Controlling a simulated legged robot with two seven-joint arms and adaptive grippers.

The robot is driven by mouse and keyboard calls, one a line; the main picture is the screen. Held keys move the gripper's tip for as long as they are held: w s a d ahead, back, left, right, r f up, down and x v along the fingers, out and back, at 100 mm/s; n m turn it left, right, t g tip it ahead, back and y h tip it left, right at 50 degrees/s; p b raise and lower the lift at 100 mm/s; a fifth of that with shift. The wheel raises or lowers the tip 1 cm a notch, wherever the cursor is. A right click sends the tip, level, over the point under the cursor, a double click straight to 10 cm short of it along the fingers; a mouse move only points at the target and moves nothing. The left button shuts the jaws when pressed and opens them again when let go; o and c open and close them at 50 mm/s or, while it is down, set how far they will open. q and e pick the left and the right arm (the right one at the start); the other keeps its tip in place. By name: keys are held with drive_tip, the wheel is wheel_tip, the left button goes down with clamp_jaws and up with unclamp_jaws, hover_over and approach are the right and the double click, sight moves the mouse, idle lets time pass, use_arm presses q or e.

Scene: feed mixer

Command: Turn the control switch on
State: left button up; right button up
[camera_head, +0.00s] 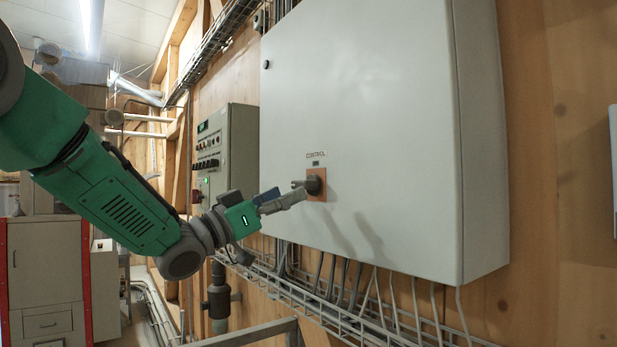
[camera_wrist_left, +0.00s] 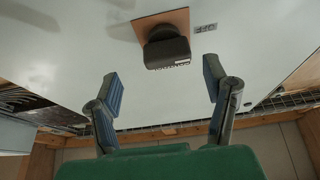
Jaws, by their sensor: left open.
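The control switch (camera_head: 315,184) is a dark rotary knob on an orange-brown square plate, low on the front of a large light grey cabinet (camera_head: 370,110). A small label reading CONTROL sits above it. In the left wrist view the knob (camera_wrist_left: 166,50) stands near the top, with a small label beside its plate. My left gripper (camera_head: 297,190) reaches in from the left and its fingertips are close to the knob. In the left wrist view my left gripper (camera_wrist_left: 160,84) has its fingers spread wide, one to each side of the knob, with nothing between them. Contact cannot be told.
A smaller control box (camera_head: 228,150) with buttons and a green light is on the wall further back. Cable trays and cables (camera_head: 340,300) run below the cabinet. A metal rail (camera_head: 245,335) crosses the bottom. Grey machinery (camera_head: 45,270) stands at the left.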

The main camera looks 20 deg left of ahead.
sight(294, 185)
use_arm(q)
drive_tip(key=x, duration=0.2)
drive_tip(key=p+x, duration=0.1)
drive_tip(key=x, duration=0.1)
drive_tip(key=shift+w+a+r, duration=0.15)
drive_tip(key=shift+w+a, duration=0.05)
drive_tip(key=shift+a, duration=0.15)
drive_tip(key=shift+w+a+r+p, duration=0.2)
drive_tip(key=shift+w+p, duration=0.15)
drive_tip(key=shift+w, duration=0.25)
drive_tip(key=shift+d, duration=0.6)
drive_tip(key=shift+c, duration=0.5)
drive_tip(key=shift+d, duration=0.3)
drive_tip(key=c, duration=1.1)
drive_tip(key=shift+o, duration=0.2)
drive_tip(key=shift+a, duration=0.15)
use_arm(e)
drive_tip(key=shift+a+r, duration=0.2)
drive_tip(key=shift+r, duration=0.4)
drive_tip(key=shift+a+r, duration=0.15)
drive_tip(key=shift+r, duration=0.4)
